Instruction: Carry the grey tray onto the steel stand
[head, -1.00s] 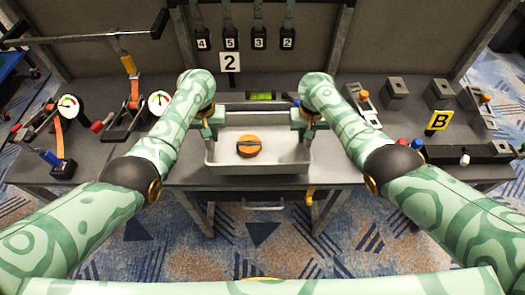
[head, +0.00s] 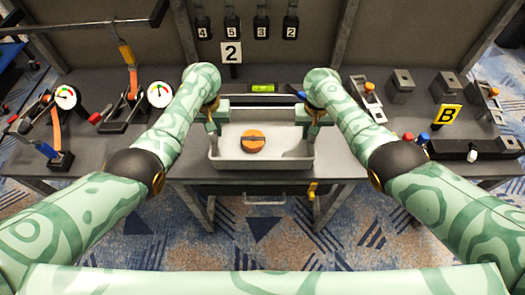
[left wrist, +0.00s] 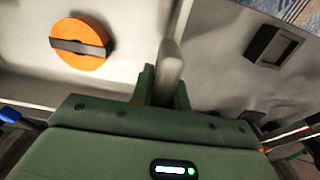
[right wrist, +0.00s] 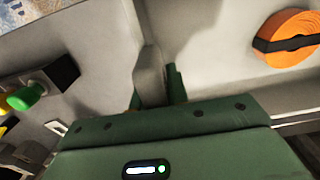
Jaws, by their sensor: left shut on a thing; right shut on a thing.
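The grey tray (head: 230,161) is in the middle of the head view, in front of me near the bench's front edge. An orange disc with a dark strap (head: 253,142) lies in it. My left gripper (head: 214,125) is shut on the tray's left wall, which shows between its fingers in the left wrist view (left wrist: 166,82). My right gripper (head: 313,125) is shut on the right wall, also seen in the right wrist view (right wrist: 157,82). The tray looks level; I cannot tell whether it touches the bench. I cannot pick out the steel stand with certainty.
Dial gauges (head: 160,95) stand left on the bench. Grey blocks (head: 401,84), a yellow "B" sign (head: 446,116) and a dark bar with knobs (head: 470,150) stand right. Patterned carpet (head: 262,250) lies below.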

